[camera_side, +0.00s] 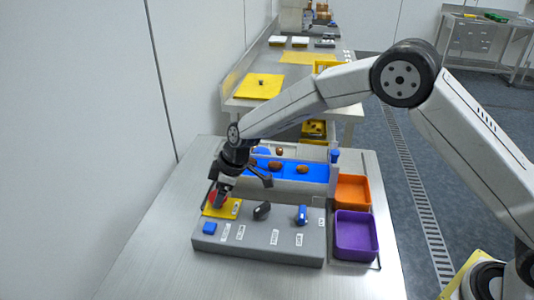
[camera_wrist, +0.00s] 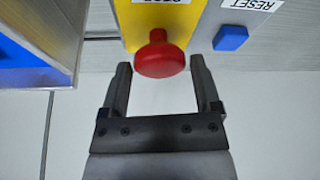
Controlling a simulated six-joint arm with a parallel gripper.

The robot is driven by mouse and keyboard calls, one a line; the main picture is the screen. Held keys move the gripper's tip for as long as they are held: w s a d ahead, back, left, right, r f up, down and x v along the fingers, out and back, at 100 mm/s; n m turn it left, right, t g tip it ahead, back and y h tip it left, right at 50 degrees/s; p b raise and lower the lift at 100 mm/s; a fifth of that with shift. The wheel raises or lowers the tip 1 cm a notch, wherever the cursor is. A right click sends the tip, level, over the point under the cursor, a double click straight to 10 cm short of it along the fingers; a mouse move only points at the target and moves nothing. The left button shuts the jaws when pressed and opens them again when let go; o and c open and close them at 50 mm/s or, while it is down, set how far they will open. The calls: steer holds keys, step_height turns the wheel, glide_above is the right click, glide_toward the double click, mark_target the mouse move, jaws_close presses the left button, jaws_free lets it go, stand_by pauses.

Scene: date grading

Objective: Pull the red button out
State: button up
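The red mushroom button (camera_wrist: 160,58) stands out from a yellow plate (camera_wrist: 134,28) in the wrist view, below a partly cut-off label. My gripper (camera_wrist: 160,74) is open, with one finger on each side of the button's lower part; I see small gaps and no clear contact. In the side view the red button (camera_side: 213,196) is partly hidden behind my gripper (camera_side: 220,194), at the left end of the grey control panel (camera_side: 262,240).
The blue RESET button (camera_wrist: 230,38) is close by on the right in the wrist view. The panel also carries a black knob (camera_side: 262,211) and a blue switch (camera_side: 302,215). Behind is a blue conveyor (camera_side: 318,172) with brown dates. Orange (camera_side: 352,178) and purple (camera_side: 357,214) bins stand right.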

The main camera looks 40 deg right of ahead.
jaws_close()
steer(key=shift+r, duration=0.7)
steer(key=shift+o, duration=2)
jaws_free()
steer(key=v, duration=0.7)
steer(key=shift+d+r, duration=0.2)
steer(key=shift+r, duration=0.15)
steer(key=shift+s, duration=0.2)
steer(key=s+d+f+m+h, duration=0.1)
steer(key=s+d+m, duration=0.4)
steer(key=s+d, duration=0.5)
steer(key=s+d+f+m+h, duration=0.2)
steer(key=s+d+m, duration=0.4)
steer(key=s+d, duration=0.4)
steer(key=s, duration=0.5)
steer(key=shift+d+f+h, duration=0.15)
steer(key=shift+d+h, duration=0.05)
steer(key=shift+h, duration=0.1)
